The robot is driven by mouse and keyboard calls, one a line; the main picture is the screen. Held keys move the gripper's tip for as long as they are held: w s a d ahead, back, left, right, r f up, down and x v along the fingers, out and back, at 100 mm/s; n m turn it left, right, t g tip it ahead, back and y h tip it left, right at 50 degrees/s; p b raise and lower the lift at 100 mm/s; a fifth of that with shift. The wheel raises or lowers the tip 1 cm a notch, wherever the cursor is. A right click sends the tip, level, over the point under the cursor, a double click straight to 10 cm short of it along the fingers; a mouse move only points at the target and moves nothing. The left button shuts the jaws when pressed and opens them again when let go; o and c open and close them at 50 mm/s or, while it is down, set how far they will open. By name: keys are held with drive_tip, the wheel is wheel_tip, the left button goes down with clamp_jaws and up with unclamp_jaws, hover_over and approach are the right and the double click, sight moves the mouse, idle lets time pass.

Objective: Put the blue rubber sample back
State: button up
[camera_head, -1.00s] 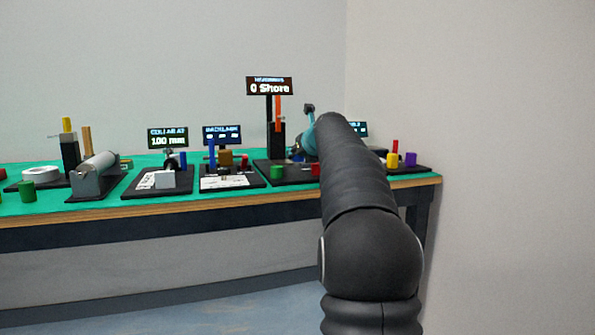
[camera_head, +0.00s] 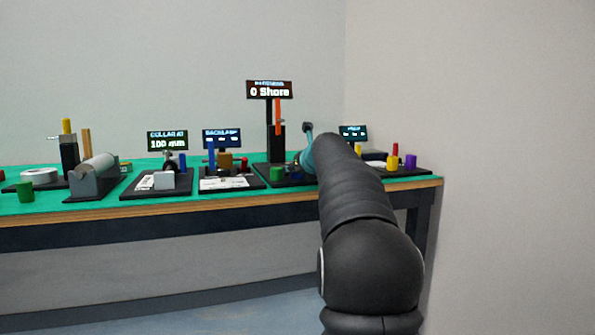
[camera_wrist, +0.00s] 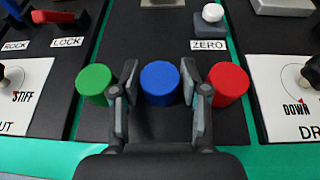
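The blue rubber sample (camera_wrist: 160,83) is a short cylinder, standing upright at the front of a black station board (camera_wrist: 160,125) in the wrist view. It is in a row between a green sample (camera_wrist: 93,83) and a red sample (camera_wrist: 228,83). My gripper (camera_wrist: 160,95) is open, with one finger on each side of the blue sample. A narrow gap seems to show at each pad; the lower part of the sample is hard to judge. In the head view my arm hides the blue sample; the green one (camera_head: 277,174) shows.
The hardness display (camera_head: 269,90) reads 0 Shore above the station. A white ZERO button (camera_wrist: 212,13) sits farther back on the board. Neighbouring boards (camera_wrist: 30,95) lie close on both sides. The green and red samples stand just outside my fingers.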

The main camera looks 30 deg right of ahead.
drive_tip(key=shift+s+r, duration=0.1)
drive_tip(key=shift+r, duration=0.1)
drive_tip(key=v, duration=1.1)
drive_tip(key=shift+s+p, duration=0.3)
drive_tip(key=shift+s, duration=0.05)
drive_tip(key=shift+a, duration=0.1)
